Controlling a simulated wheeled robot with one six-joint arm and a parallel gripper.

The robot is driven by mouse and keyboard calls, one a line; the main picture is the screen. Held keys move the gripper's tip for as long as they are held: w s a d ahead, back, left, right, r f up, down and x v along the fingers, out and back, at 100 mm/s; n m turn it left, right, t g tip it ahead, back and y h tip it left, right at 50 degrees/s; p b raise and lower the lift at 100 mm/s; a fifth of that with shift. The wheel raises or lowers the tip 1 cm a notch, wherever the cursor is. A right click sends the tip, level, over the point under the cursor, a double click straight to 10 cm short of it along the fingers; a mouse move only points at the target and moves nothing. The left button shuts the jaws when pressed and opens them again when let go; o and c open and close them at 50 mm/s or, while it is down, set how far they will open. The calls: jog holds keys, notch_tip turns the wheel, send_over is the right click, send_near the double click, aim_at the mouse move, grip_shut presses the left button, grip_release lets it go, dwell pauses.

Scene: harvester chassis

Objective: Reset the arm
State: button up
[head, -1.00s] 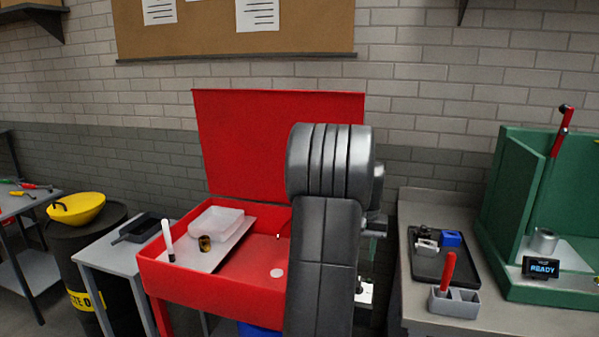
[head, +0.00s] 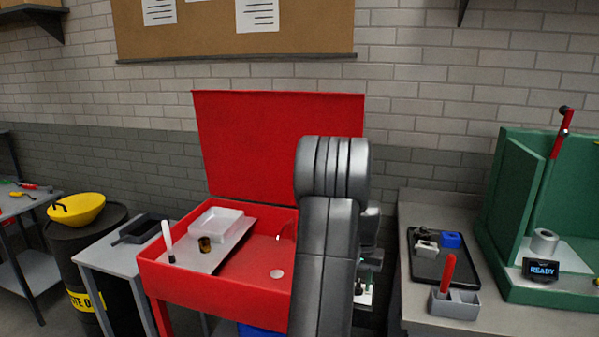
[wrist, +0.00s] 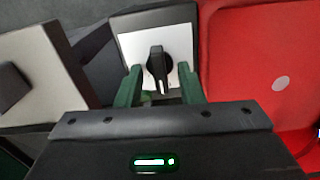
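My arm rises in front of the red parts-washer-like bin in the head view and hides most of my gripper, which shows only in part at the arm's right side. In the wrist view my gripper (wrist: 160,88) has its two green fingers apart, with nothing held between them. Beyond the fingertips is a black rotary knob (wrist: 159,68) with a white pointer mark, on a white plate (wrist: 131,46) of a dark box. The knob appears between the fingers but apart from them.
The red bin (head: 170,279) with raised lid (head: 270,140) stands left of my arm, holding a white tray (head: 216,222). At right, a grey bench carries a black tray (head: 428,270), a grey holder (head: 462,307) and a green press-like fixture (head: 497,200) whose display reads READY.

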jog(key=m, duration=0.5)
jog(key=shift+r, duration=0.1)
jog(key=shift+m, duration=1.9)
